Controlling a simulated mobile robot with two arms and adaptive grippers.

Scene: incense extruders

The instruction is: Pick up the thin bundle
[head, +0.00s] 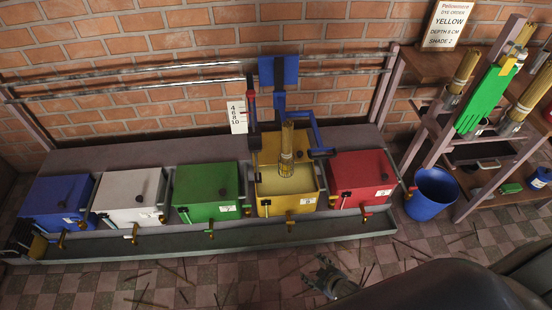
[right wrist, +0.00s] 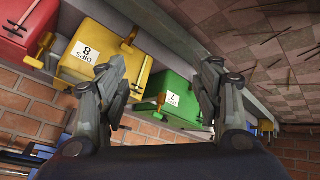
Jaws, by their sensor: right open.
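A bundle of tan sticks (head: 287,145) stands upright in the open yellow vat (head: 289,204), under a blue and dark frame. More stick bundles stand on the right shelf: one at the back (head: 465,70), one at the right edge (head: 532,92), and one near a green sleeve (head: 482,98). I cannot tell which one is the thin bundle. My right gripper (head: 327,274) is open and empty above the floor, in front of the bench and apart from every bundle. Its spread fingers show in the right wrist view (right wrist: 165,85). My left gripper is not in view.
Lidded blue (head: 50,198), white (head: 130,187), green (head: 205,187) and red (head: 362,175) vats line the bench, with taps in front. A blue bucket (head: 433,195) stands beside the shelf. Loose sticks litter the floor. A sign (head: 445,22) reads yellow, depth 8 cm, shade 2.

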